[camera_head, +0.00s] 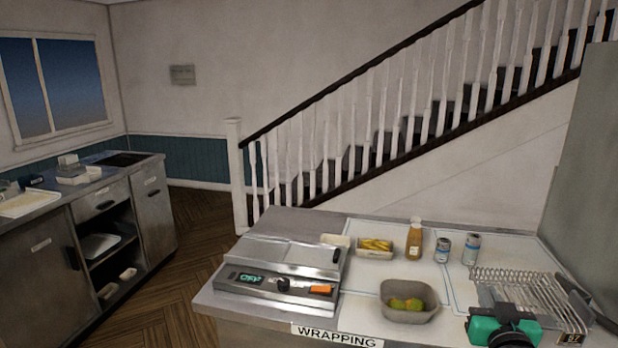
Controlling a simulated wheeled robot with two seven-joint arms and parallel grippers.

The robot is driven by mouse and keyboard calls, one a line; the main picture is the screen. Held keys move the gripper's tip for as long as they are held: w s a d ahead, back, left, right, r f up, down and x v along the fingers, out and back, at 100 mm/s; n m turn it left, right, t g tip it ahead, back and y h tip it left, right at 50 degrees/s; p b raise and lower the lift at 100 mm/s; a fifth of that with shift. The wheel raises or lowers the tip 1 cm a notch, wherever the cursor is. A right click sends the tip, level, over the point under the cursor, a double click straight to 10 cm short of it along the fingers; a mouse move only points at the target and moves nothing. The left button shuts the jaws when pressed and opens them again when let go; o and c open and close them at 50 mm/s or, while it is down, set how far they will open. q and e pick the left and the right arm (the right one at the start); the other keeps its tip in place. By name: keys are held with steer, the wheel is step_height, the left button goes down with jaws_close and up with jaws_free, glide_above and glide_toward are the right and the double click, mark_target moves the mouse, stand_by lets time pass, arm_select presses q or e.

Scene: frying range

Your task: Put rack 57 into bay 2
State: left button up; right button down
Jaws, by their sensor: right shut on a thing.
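Rack 57 (530,284) is a silver wire rack with a row of upright loops, at the lower right of the wrapping counter. Its dark tag (572,338) reads 57. My left gripper is out of view. No label for bay 2 is readable.
On the counter (255,219) stand a wrapping machine (275,275), a bowl of fruit (408,314), a yellow-filled tray (374,252), a bottle (414,240) and two cans (442,249). A steel cabinet (150,205) stands left.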

steer(key=s+a+f+n+y, duration=0.2)
steer(key=s+a+f+y, duration=0.1)
steer(key=s+a+f, duration=0.9)
step_height(320, 180, down, 4)
steer(key=shift+a+y, duration=0.4)
steer(key=shift+a, duration=0.4)
